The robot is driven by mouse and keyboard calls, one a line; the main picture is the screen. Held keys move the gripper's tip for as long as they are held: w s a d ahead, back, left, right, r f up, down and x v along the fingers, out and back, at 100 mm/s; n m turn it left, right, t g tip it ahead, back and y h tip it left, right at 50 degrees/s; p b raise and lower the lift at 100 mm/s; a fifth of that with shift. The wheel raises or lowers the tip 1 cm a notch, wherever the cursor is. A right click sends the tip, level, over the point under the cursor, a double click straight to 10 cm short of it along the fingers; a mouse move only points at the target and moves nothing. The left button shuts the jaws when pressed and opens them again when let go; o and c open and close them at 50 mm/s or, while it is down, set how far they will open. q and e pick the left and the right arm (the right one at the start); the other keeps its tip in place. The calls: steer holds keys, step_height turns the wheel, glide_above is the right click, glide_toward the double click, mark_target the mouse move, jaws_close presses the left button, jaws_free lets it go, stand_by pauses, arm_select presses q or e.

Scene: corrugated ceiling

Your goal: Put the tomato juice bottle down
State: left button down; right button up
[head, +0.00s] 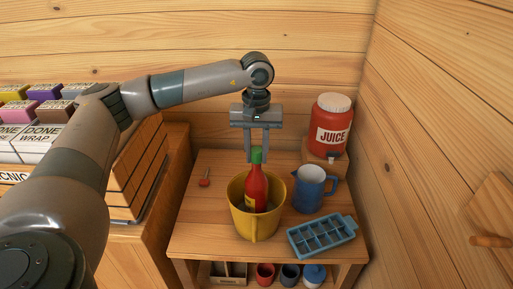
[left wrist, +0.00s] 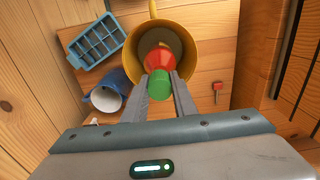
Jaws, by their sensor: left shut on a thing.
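The tomato juice bottle (head: 256,190) is red with a green cap and a yellow label. My left gripper (head: 257,156) points down and is shut on its green cap; the cap also shows between the fingers in the left wrist view (left wrist: 160,84). The bottle is upright, with its lower part inside a yellow bucket (head: 242,223) on the wooden table. The bucket wall hides the bottle's base, so I cannot tell whether it touches the bottom. The bucket's rim surrounds the bottle in the left wrist view (left wrist: 131,62). My right gripper is not in view.
A blue pitcher (head: 309,190) and a blue ice tray (head: 321,237) stand right of the bucket. A red juice dispenser (head: 332,121) is at the back right. A small red item (head: 204,178) lies left. Several cups sit on the shelf below.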

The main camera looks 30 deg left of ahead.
arm_select(q)
step_height(320, 180, down, 2)
steer(key=shift+f+p, duration=0.1)
steer(key=shift+p, duration=0.3)
steer(key=shift+f, duration=0.2)
steer(key=c, duration=1.4)
jaws_free()
steer(key=shift+c, duration=0.2)
steer(key=shift+s, duration=0.1)
